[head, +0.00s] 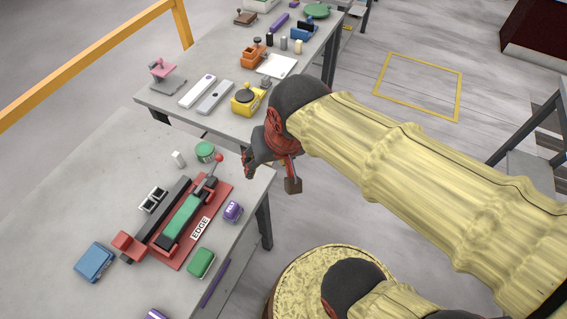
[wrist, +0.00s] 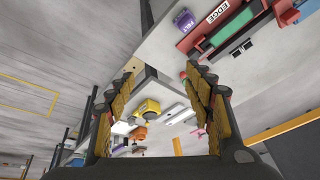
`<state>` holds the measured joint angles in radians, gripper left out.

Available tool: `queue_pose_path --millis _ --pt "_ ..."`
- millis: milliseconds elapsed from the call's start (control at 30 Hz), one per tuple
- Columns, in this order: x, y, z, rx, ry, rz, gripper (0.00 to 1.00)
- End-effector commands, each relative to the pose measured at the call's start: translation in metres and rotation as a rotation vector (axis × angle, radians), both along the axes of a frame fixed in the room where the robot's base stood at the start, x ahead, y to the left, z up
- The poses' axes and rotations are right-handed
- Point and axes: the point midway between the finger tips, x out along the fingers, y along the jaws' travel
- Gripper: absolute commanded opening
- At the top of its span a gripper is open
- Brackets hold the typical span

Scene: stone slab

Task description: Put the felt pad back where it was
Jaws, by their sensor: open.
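A small purple block marked FELT (head: 232,211), which I take for the felt pad, sits on the near table by the right edge of a red fixture. It also shows at the top of the wrist view (wrist: 184,20). The red fixture (head: 222,190) carries a green block (head: 183,216), a dark rail, a lever with a red knob and a white EDGE label (head: 201,228). My gripper (head: 271,175) is open and empty, beyond the near table's right edge and apart from the purple block. In the wrist view its fingers (wrist: 162,90) stand wide apart.
On the near table (head: 60,190) are a blue block (head: 94,262), a green block (head: 201,263), a round green tin (head: 205,152) and a white piece (head: 178,160). A farther table holds a yellow device (head: 247,100) and several tools. A yellow rail (head: 90,70) runs at left.

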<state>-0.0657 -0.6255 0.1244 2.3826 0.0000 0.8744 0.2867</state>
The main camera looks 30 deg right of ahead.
Motion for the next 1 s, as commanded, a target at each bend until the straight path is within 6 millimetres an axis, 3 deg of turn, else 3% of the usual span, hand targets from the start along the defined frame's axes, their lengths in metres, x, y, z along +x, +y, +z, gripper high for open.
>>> queue_pose_path --millis 100,233,1000 --pt "-0.024 -0.014 0.017 -0.065 -0.071 0.11 0.53" --pt "-0.037 -0.019 0.023 -0.109 -0.105 0.178 0.53" --pt "-0.038 -0.02 0.023 -0.119 -0.109 0.194 0.53"
